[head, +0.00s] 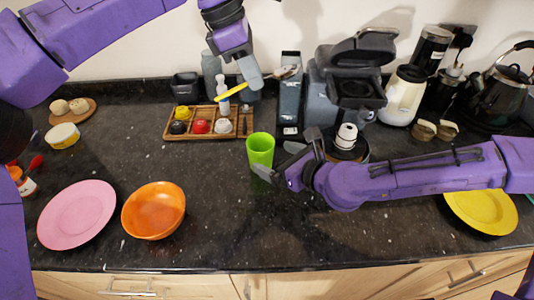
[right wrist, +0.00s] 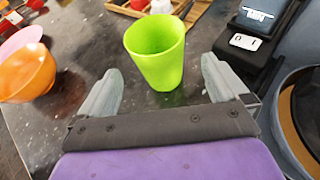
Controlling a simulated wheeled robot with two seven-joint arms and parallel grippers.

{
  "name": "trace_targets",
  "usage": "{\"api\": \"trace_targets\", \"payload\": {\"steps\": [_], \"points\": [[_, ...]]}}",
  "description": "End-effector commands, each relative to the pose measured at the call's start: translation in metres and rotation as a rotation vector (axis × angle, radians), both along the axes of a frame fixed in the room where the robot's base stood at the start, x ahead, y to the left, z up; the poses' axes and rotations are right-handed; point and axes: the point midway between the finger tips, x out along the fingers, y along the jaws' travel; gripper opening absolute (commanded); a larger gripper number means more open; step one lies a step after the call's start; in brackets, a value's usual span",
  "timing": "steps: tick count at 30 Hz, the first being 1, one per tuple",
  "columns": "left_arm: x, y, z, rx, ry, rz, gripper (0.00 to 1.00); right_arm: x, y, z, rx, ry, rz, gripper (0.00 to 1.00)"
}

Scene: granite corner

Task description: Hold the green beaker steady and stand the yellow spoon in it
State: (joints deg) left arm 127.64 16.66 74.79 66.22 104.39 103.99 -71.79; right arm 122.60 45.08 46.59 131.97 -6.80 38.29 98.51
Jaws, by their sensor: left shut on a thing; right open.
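The green beaker (head: 260,149) stands upright on the dark counter, and it also shows in the right wrist view (right wrist: 155,55). It looks empty. My right gripper (head: 277,160) is open, low over the counter, its fingers on either side of the beaker's near side with visible gaps. The yellow spoon (head: 234,92) is held in the air above and behind the beaker, its yellow handle to the lower left and its darker end to the upper right. My left gripper (head: 253,80) is shut on the spoon around its middle, which the fingers hide.
A wooden rack (head: 178,136) with small cups stands behind the beaker. A coffee machine (head: 355,80) is behind my right arm. An orange bowl (head: 153,210) and pink plate (head: 76,215) are left, a yellow plate (head: 482,212) right. The counter in front of the beaker is clear.

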Motion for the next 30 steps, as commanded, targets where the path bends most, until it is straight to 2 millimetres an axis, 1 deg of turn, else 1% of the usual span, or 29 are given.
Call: {"api": "trace_targets", "payload": {"steps": [1, 3, 9, 13, 20, 23, 24, 25, 30], "points": [[0.000, 0.000, 0.000, 0.000, 0.000, 0.000, 0.00, 0.007, 0.009, -0.006, -0.002, 0.002, 0.004, 1.00], [0.000, 0.000, 0.000, 0.000, 0.000, 0.000, 0.00, 0.018, 0.018, -0.012, -0.003, 0.001, 0.004, 1.00], [0.000, 0.000, 0.000, 0.000, 0.000, 0.000, 0.00, 0.040, 0.036, -0.023, -0.002, -0.001, 0.005, 1.00], [0.000, 0.000, 0.000, 0.000, 0.000, 0.000, 0.00, 0.045, 0.041, -0.025, 0.000, 0.000, 0.004, 1.00], [0.000, 0.000, 0.000, 0.000, 0.000, 0.000, 0.00, 0.045, 0.041, -0.025, 0.000, 0.000, 0.004, 1.00], [0.000, 0.000, 0.000, 0.000, 0.000, 0.000, 0.00, 0.045, 0.041, -0.025, -0.001, -0.001, 0.005, 0.71], [0.000, 0.000, 0.000, 0.000, 0.000, 0.000, 0.00, 0.045, 0.041, -0.025, -0.001, -0.001, 0.005, 0.58], [0.000, 0.000, 0.000, 0.000, 0.000, 0.000, 0.00, 0.045, 0.041, -0.025, -0.001, -0.001, 0.005, 0.48], [0.000, 0.000, -0.002, 0.000, 0.001, 0.000, 0.00, 0.045, 0.041, -0.025, -0.001, -0.001, 0.005, 0.47]]}}
